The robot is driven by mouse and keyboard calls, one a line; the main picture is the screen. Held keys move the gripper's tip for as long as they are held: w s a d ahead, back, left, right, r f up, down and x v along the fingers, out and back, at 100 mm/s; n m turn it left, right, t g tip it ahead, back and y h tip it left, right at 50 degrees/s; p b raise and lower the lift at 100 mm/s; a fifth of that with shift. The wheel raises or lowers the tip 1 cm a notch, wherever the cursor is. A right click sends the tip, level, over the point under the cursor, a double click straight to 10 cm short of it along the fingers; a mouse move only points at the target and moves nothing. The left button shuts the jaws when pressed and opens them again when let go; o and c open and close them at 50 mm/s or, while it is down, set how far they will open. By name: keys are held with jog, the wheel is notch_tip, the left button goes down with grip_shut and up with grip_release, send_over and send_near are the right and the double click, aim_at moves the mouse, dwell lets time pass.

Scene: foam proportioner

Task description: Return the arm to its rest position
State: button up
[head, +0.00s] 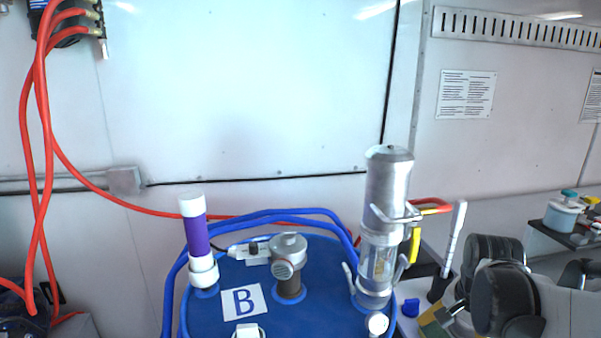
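My gripper does not show in the head view, so its opening and anything in it cannot be seen.
A blue drum (325,310) marked "B" (243,301) stands at bottom centre. A purple-and-white tube (195,240), a grey cap fitting (289,257) and a tall metal pump (388,195) rise from its top. Red hoses (45,130) hang at left. Dark rounded shapes crowd the lower right, unclear.

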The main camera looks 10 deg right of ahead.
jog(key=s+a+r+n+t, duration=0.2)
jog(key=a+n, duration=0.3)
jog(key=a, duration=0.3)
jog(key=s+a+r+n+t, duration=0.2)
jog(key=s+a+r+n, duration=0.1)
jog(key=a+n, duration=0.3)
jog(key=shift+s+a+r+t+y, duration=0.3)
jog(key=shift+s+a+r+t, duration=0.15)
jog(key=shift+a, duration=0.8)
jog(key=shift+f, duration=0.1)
